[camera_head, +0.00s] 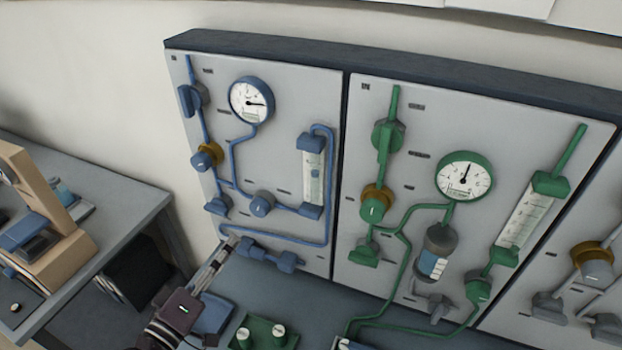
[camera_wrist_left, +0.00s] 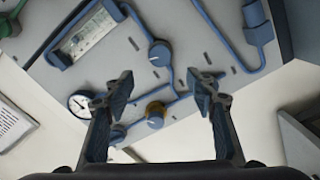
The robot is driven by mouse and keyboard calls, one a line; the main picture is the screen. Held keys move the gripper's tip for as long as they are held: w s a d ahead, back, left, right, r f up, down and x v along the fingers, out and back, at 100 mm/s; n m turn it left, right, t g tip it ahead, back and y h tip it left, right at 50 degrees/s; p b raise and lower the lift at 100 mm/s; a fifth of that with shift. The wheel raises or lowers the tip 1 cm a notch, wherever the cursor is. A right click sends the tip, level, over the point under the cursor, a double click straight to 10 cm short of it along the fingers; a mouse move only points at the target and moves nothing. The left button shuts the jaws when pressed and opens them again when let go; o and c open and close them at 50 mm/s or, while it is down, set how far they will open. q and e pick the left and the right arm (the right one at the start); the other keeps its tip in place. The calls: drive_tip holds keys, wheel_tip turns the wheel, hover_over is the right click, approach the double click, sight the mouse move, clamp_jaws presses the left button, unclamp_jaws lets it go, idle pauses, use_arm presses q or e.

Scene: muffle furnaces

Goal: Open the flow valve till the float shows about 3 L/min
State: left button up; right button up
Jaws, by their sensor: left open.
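The blue-piped panel (camera_head: 285,100) carries a flow tube (camera_head: 314,178) with a scale; a small dark blue mark shows in it, but I cannot read its value. A round blue knob (camera_head: 262,204) sits on the pipe left of the tube. In the left wrist view, the flow tube (camera_wrist_left: 88,32) is at upper left and the blue knob (camera_wrist_left: 160,53) near upper middle. My left gripper (camera_head: 215,264) is near the panel's lower left; in the wrist view its fingers (camera_wrist_left: 162,90) are apart with nothing held. My right gripper is not in view.
The blue panel also has a gauge (camera_head: 251,102) and a brass-collared knob (camera_head: 206,157). A green-piped panel with a gauge (camera_head: 464,177) and flow tube (camera_head: 525,220) stands to the right. A side table (camera_head: 120,215) is at left.

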use_arm(q)
drive_tip(key=m+b, duration=0.3)
drive_tip(key=m, duration=1.1)
approach(257, 210)
drive_tip(key=w, duration=0.2)
drive_tip(key=shift+d+p+x, duration=0.2)
drive_tip(key=shift+p+x, duration=0.35)
drive_tip(key=shift+x, duration=1.2)
drive_tip(key=shift+d+p+x, duration=0.15)
drive_tip(key=shift+p+x, duration=0.35)
drive_tip(key=shift+x, duration=1.25)
drive_tip(key=shift+s+f, duration=0.1)
drive_tip(key=shift+s, duration=0.1)
drive_tip(key=c, duration=1.1)
drive_tip(key=shift+m, duration=1)
